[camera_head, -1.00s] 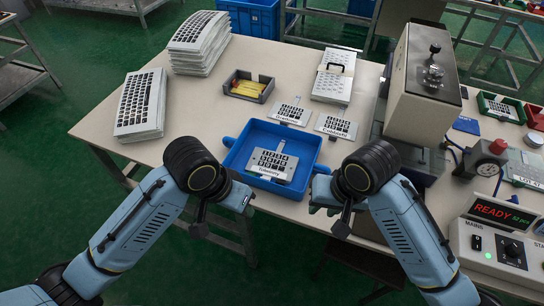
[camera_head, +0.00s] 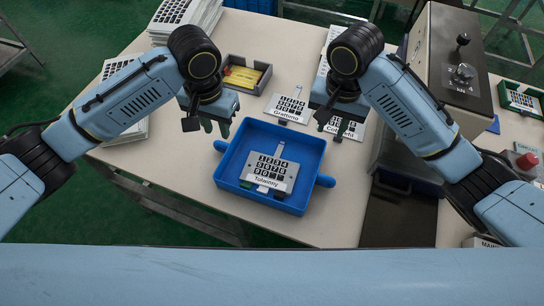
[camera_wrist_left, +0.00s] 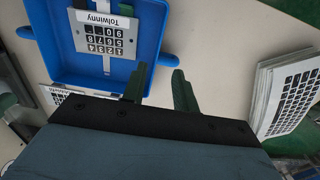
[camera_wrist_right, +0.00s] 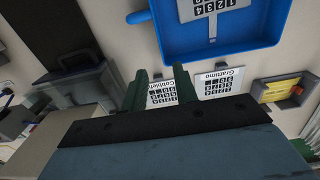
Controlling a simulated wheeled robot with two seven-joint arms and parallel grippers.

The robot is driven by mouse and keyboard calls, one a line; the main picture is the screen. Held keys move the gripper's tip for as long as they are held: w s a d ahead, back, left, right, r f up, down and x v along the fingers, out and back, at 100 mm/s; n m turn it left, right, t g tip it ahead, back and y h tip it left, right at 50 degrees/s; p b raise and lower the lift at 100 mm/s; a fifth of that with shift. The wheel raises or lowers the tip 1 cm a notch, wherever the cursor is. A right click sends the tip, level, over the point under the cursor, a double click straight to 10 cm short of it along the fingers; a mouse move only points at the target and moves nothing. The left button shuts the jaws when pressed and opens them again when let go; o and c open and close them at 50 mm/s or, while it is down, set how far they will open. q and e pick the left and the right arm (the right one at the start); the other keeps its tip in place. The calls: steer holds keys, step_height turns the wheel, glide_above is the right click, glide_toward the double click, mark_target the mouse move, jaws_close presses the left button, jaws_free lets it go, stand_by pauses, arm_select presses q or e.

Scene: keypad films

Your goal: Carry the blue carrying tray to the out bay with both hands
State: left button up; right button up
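The blue carrying tray (camera_head: 307,160) sits on the pale table, with a stub handle at its left and right ends. A metal keypad plate marked "Tolwinny" (camera_head: 270,172) lies in it. My left gripper (camera_head: 216,127) is open and empty above the tray's far left corner. In the left wrist view its fingers (camera_wrist_left: 160,86) point towards the near tray handle (camera_wrist_left: 167,60), apart from it. My right gripper (camera_head: 334,124) is open and empty beyond the tray's far right corner. In the right wrist view the tray (camera_wrist_right: 255,38) is ahead of its fingers (camera_wrist_right: 160,84). I cannot make out the out bay.
A grey bin with yellow pieces (camera_head: 245,75) stands behind. A press-like machine (camera_head: 450,75) stands right. A dark surface (camera_head: 400,218) lies front right.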

mark_target(225, 155)
arm_select(q)
steer(key=shift+s, duration=0.2)
arm_select(e)
steer(key=shift+s, duration=0.15)
